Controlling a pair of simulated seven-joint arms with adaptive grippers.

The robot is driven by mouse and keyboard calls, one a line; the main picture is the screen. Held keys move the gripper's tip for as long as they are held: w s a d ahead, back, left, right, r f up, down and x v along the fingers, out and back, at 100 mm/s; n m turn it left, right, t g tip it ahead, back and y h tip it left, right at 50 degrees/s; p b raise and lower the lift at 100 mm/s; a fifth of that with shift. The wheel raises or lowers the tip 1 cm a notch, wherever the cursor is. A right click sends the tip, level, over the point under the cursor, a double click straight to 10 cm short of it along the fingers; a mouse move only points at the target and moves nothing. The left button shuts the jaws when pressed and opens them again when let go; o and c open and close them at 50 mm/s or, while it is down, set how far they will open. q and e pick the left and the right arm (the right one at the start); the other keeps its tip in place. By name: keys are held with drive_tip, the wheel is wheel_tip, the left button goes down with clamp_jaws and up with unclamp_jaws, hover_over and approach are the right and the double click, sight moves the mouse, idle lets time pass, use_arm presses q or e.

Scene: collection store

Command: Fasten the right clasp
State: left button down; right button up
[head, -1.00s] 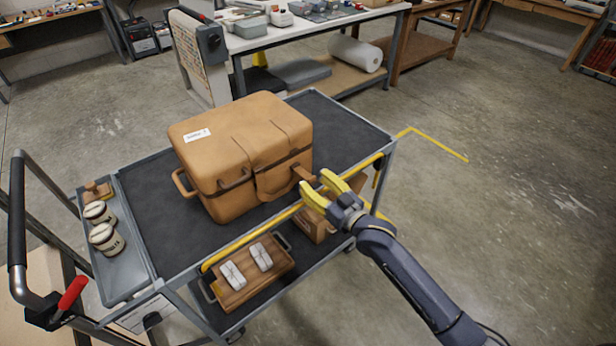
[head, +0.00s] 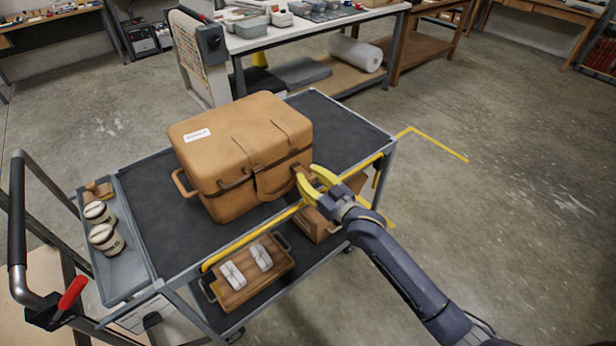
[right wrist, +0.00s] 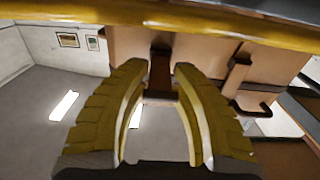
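A tan case (head: 225,150) with its lid down stands on the cart's top shelf. Dark brown fittings cross its front; the left one (head: 236,180) shows clear in the head view. My right gripper (head: 309,179) is at the right end of the case's front, where its yellow fingers partly hide the right clasp. In the right wrist view the two fingers (right wrist: 153,72) are spread, with a dark brown strap piece (right wrist: 160,72) seen between their tips. I cannot tell whether they touch it. My left gripper is not in view.
The cart's yellow rail (head: 250,237) runs along the near edge, close below my right gripper. A wooden tray (head: 240,292) with white packets is on the lower shelf. Two jars (head: 103,237) stand on the left side tray. The floor right of the cart is clear.

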sight(297, 166)
clamp_jaws()
drive_tip(key=shift+r, duration=0.15)
idle(0.4)
drive_tip(key=shift+w+a+r+g+h, duration=0.1)
drive_tip(key=shift+r+g+h, duration=0.3)
drive_tip(key=shift+g, duration=0.25)
drive_tip(key=shift+w+r+g+h, duration=0.1)
drive_tip(key=shift+r+g+h, duration=0.15)
drive_tip(key=shift+g+h, duration=0.35)
drive_tip(key=shift+w+a+r+g+h, duration=0.1)
drive_tip(key=shift+w+r+g+h, duration=0.1)
drive_tip(key=shift+r+g+h, duration=0.4)
drive_tip(key=shift+w+a+r+g+h, duration=0.15)
drive_tip(key=shift+g+h, duration=0.15)
drive_tip(key=shift+g, duration=0.55)
